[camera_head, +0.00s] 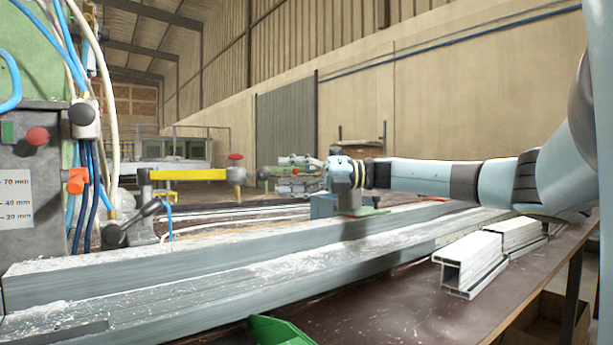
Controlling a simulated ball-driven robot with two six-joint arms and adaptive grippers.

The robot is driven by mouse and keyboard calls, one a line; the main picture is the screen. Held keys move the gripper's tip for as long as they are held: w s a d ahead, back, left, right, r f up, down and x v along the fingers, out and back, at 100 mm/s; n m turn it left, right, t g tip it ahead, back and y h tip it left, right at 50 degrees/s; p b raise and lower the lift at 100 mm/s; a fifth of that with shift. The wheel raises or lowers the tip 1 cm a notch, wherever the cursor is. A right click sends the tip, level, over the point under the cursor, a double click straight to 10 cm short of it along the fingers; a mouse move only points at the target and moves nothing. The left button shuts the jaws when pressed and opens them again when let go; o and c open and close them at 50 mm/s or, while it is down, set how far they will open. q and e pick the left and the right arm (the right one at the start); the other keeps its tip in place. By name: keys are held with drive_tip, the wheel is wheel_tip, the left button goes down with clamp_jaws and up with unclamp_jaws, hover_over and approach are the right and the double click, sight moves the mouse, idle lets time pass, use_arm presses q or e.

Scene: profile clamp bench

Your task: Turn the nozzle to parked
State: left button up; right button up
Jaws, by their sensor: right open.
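A yellow bar (190,174), which appears to be the nozzle arm, lies level between a dark joint at its left end and a brass fitting (237,175) with a red knob (235,156) at its right end. My right gripper (282,173) reaches in from the right at the bar's height, its fingers pointing left. It is open, with its fingers spread one above the other just right of the brass fitting. A small dark part shows between the fingers and the fitting; I cannot tell whether they touch. My left gripper is out of view.
Long pale metal profiles (270,275) lie across the bench below the arm. Short white profile pieces (470,264) sit at the right, and a green bin (279,331) at the front. A grey machine housing (32,178) with hoses and a red button (37,136) stands left.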

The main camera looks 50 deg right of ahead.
drive_tip(key=shift+v, duration=2.3)
drive_tip(key=shift+c, duration=0.2)
